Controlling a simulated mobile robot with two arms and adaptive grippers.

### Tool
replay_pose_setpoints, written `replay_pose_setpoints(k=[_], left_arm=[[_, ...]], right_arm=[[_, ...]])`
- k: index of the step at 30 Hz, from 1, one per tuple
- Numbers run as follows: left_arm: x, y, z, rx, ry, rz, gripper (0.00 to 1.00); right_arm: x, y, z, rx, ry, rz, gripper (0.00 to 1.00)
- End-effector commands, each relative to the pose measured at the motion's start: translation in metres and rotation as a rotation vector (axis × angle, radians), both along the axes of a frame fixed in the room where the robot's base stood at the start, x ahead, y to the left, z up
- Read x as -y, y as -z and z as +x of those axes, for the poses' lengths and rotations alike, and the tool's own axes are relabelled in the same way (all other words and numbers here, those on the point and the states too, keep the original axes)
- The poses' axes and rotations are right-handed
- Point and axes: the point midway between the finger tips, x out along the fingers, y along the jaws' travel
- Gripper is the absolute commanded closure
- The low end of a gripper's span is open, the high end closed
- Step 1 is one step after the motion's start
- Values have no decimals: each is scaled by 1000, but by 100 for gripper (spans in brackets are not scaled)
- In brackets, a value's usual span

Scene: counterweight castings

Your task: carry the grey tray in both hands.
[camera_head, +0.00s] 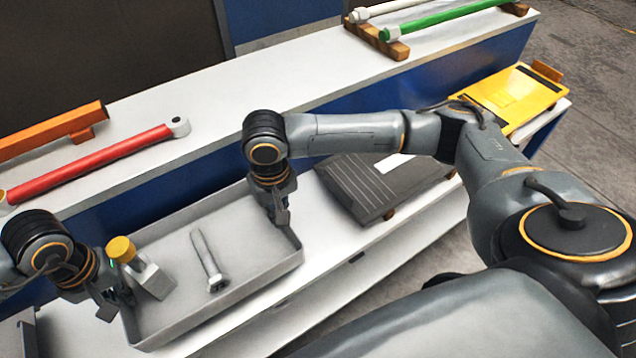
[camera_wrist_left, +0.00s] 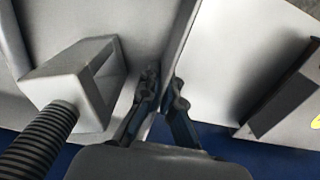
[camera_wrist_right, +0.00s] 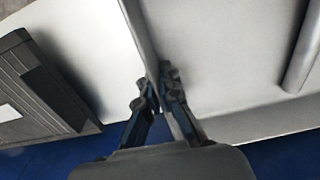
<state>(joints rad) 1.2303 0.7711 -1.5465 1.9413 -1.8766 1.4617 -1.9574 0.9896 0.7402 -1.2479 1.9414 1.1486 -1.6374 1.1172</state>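The grey tray (camera_head: 250,248) is a shallow rectangular box at the white bench; I cannot tell whether its base touches the surface.
A dark ribbed plate (camera_head: 357,186) lies right of the tray, and a yellow case (camera_head: 512,98) is farther right. Behind, a higher white ledge bears a red bar (camera_head: 90,163), an orange beam (camera_head: 50,133) and a green rod (camera_head: 440,17). Bare floor shows at right.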

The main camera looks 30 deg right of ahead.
Motion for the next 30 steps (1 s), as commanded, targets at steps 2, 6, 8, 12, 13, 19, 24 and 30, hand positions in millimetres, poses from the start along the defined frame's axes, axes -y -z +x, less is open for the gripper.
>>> replay_pose_setpoints(k=[2,6,8,12,13,19,24,30], left_arm=[[0,-2,1,3,0,-1,100],[0,-2,1,3,0,-1,100],[0,-2,1,3,0,-1,100],[0,1,1,3,0,-1,100],[0,2,1,3,0,-1,100],[0,11,1,3,0,-1,100],[0,21,1,3,0,-1,100],[0,32,1,3,0,-1,100]], right_arm=[[0,-2,1,2,1,0,100],[0,-2,1,2,0,0,100],[0,-1,1,2,0,0,100],[0,2,1,2,0,0,100],[0,3,1,2,0,0,100],[0,12,1,2,0,0,100],[0,21,1,2,0,0,100],[0,33,1,2,0,0,100]])
